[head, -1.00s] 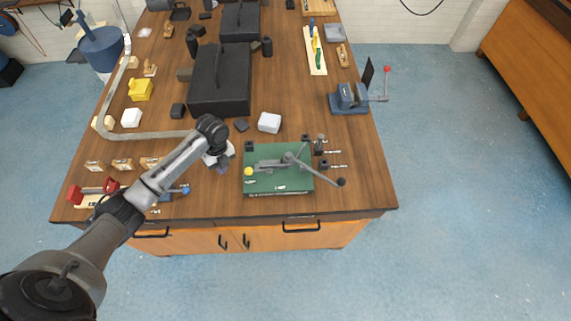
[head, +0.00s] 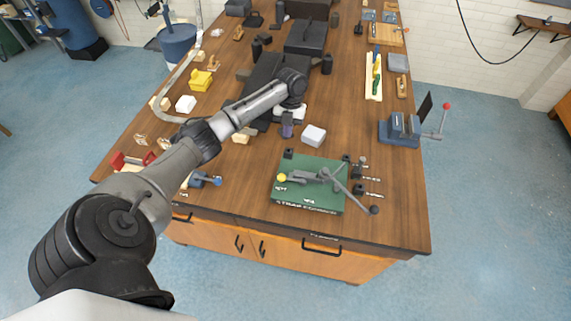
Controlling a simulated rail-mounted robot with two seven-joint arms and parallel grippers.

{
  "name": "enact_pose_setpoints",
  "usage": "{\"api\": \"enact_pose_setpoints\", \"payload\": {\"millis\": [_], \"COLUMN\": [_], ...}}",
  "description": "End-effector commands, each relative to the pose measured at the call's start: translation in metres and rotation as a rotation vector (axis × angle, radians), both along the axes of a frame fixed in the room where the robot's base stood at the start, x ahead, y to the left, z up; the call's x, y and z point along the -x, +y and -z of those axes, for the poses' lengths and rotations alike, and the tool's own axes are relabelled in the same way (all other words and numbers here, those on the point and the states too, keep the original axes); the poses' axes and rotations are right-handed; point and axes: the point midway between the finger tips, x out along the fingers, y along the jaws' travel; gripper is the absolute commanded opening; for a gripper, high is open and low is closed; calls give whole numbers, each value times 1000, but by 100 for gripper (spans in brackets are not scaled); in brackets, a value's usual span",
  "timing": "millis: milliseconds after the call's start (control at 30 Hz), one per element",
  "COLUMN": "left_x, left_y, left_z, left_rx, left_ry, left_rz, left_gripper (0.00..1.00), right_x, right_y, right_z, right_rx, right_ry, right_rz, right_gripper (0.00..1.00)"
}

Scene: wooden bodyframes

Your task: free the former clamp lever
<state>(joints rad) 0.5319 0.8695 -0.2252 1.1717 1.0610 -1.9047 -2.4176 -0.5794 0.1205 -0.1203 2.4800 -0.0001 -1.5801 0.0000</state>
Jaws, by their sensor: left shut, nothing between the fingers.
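The former is a green base plate (head: 325,200) at the front of the wooden bench, with lettering on its front edge. A grey clamp lies across it, with a yellow knob (head: 282,178) at its left end. The clamp lever (head: 351,190) is a thin grey bar that slants down to the right and ends in a black ball. My right gripper is not in view.
Small dark fittings stand at the plate's right edge. A blue vise (head: 402,130) is at the bench's right edge. Black boxes stand behind my gripper.

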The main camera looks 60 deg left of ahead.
Motion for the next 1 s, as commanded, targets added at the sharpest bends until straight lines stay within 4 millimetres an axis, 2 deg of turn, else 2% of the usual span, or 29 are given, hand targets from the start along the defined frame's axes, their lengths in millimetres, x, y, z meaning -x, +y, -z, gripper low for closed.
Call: {"api": "enact_pose_setpoints", "payload": {"millis": [167, 267, 700, 1000], "left_x": [2, 5, 21, 41], "left_y": [-2, -5, -24, -46], "left_z": [8, 20, 98, 101], "left_rx": [1, 0, 1, -1], "left_ry": [2, 3, 3, 3], "left_rz": [0, 1, -1, 2], "left_gripper": [0, 0, 0, 0], "right_x": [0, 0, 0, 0], "right_y": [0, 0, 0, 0], "right_z": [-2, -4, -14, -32], "right_rx": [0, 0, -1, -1], "right_ry": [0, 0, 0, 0], "right_rz": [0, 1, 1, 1], "right_gripper": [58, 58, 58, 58]}}
